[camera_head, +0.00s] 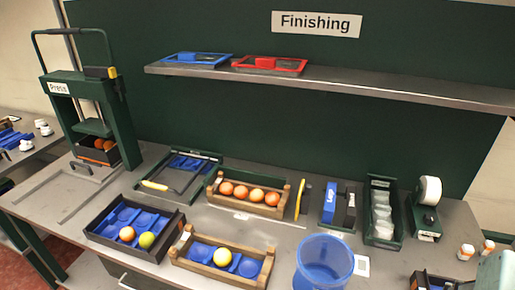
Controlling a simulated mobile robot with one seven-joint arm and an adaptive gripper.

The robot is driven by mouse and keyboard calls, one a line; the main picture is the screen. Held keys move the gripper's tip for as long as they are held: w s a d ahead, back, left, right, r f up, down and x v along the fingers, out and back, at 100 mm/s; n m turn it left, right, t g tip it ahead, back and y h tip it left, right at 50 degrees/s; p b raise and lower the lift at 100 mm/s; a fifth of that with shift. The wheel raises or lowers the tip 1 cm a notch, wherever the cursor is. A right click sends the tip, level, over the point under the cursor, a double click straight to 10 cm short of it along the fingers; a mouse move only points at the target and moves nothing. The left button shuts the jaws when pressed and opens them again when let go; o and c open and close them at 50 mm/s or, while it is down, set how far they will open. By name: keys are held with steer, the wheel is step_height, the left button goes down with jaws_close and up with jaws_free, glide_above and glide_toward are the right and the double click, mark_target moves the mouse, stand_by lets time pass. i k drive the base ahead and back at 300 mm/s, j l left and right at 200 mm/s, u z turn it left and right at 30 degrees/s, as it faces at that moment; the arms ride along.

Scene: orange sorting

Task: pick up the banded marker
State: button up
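I cannot tell for certain which object is the banded marker. A slim yellow object with dark parts (300,199) lies on the bench between the wooden crate of oranges and the blue-labelled box. Another slim yellow object (154,185) lies at the front left edge of the dark-framed tray. Both are too small to make out any bands. My gripper is not in view.
A wooden crate (212,196) holds several oranges. A second crate (262,278) and a black tray (170,241) hold fruit in blue inserts. A blue bin (325,262) stands at the front. A green press (121,118) stands left, and a shelf (390,88) overhangs the back.

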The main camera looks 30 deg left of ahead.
mark_target(488, 246)
steer(key=u, duration=2.4)
steer(key=z, duration=2.75)
steer(key=l+z, duration=0.1)
steer(key=i+l+u, duration=0.15)
steer(key=l+u, duration=0.15)
steer(key=l, duration=0.25)
steer(key=i+l+u, duration=0.1)
steer(key=l+u, duration=0.15)
steer(key=l, duration=0.3)
steer(key=l+u, duration=0.3)
steer(key=l, duration=0.25)
steer(key=i, duration=0.05)
